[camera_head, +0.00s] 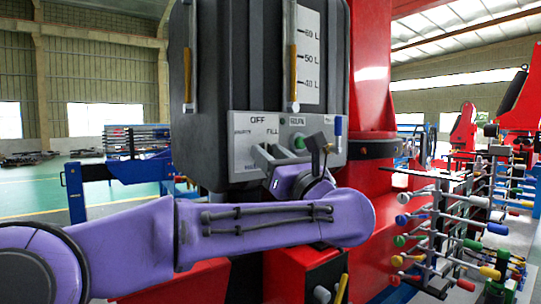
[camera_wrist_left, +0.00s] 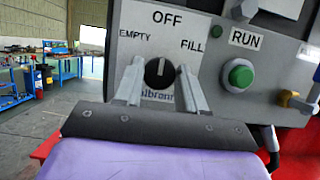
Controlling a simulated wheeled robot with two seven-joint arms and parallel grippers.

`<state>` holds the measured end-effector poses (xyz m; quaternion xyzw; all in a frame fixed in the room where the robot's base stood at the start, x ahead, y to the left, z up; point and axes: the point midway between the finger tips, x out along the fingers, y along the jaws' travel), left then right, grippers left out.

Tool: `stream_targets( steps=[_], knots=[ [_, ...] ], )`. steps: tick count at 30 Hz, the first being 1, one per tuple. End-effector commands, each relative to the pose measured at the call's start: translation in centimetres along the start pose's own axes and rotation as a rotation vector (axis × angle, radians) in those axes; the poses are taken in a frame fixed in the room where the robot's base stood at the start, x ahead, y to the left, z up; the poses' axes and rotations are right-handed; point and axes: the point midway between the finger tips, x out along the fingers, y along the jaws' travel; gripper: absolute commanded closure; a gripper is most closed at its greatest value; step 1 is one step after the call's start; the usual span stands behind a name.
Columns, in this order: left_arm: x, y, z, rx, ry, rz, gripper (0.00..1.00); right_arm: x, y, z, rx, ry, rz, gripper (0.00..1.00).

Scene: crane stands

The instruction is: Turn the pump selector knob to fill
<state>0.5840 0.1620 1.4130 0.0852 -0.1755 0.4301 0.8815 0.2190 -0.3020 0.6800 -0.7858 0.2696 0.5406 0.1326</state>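The black selector knob (camera_wrist_left: 159,73) is on a pale panel plate (camera_wrist_left: 135,45) marked OFF at the top, EMPTY at left and FILL at right. Its white pointer line points up toward OFF. In the left wrist view, my left gripper (camera_wrist_left: 160,84) is open, with one finger on each side of the knob. I cannot tell whether the fingers touch it. In the head view, the plate (camera_head: 243,146) shows on the front of the dark tank, and my left wrist partly covers the area; the knob is not clear there. My right gripper is not in view.
A green button (camera_wrist_left: 238,76) under a RUN label sits right of the knob, close to the right finger. A yellow-handled valve (camera_wrist_left: 291,99) is farther right. The dark tank (camera_head: 225,70) stands against a red column (camera_head: 371,80). A rack with colored handles (camera_head: 440,225) stands at right.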

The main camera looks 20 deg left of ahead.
Motion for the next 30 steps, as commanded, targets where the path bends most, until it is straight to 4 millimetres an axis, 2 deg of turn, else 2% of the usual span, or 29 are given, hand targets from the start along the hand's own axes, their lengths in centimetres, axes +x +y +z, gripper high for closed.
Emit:
stream_targets(
  steps=[11,21,30],
  knots=[
    [-0.1,0.1,-0.3,0.070,0.000,-0.029,0.90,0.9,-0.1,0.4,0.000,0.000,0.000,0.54],
    [-0.1,0.2,-0.2,0.309,0.001,-0.129,0.90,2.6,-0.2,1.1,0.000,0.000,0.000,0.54],
    [0.0,0.3,0.0,0.535,0.002,-0.223,0.90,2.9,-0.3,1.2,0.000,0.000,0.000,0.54]
  ],
)
